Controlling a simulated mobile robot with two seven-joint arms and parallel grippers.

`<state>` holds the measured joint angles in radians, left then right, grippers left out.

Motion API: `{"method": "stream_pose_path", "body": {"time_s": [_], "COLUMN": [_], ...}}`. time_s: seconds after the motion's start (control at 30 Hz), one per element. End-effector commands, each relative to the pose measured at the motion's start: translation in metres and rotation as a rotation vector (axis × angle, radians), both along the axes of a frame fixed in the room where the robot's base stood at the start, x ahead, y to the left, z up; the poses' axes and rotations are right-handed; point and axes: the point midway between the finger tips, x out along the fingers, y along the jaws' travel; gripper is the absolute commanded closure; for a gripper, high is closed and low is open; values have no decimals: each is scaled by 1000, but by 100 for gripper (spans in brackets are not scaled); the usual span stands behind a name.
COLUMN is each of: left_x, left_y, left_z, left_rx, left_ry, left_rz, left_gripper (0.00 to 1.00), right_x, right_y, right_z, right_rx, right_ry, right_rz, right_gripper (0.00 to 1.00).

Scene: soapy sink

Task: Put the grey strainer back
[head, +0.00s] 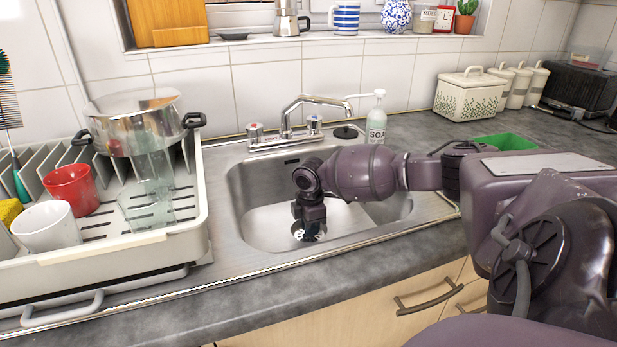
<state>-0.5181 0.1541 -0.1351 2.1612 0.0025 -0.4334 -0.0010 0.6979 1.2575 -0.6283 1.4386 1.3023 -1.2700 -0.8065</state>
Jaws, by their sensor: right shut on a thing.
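My right gripper (308,228) reaches down into the sink basin (262,215), low over its floor. It is shut on a small grey metal thing, which looks like the grey strainer (300,235), showing just beside and below the fingers. The fingers hide much of the strainer and the floor under it. I cannot tell whether the strainer touches the basin floor or the drain. My left gripper is not in view.
The tap (300,112) stands behind the basin, with a soap bottle (377,118) to its right. A dish rack (180,245) with a pot (135,115), a red cup (72,188) and a white cup (46,227) stands left. Counter at the front is clear.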

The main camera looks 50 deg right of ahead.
Motion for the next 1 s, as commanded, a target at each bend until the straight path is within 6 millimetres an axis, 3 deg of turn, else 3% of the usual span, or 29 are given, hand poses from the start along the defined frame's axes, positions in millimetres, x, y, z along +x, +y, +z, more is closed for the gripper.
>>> {"method": "stream_pose_path", "body": {"time_s": [0.27,0.3,0.47,0.77,1.0], "left_x": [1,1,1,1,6], "left_y": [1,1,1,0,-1], "left_z": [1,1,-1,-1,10], "left_rx": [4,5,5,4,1], "left_ry": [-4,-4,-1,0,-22], "left_rz": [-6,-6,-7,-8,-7], "left_gripper": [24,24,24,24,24], "right_x": [0,0,0,0,1], "right_y": [0,0,0,0,0], "right_z": [-1,-2,-1,1,31], "right_rx": [0,0,0,0,-1], "right_ry": [-1,-1,-1,-2,-8], "right_rz": [0,0,0,0,0], "right_gripper": [100,83,59,59,59]}}
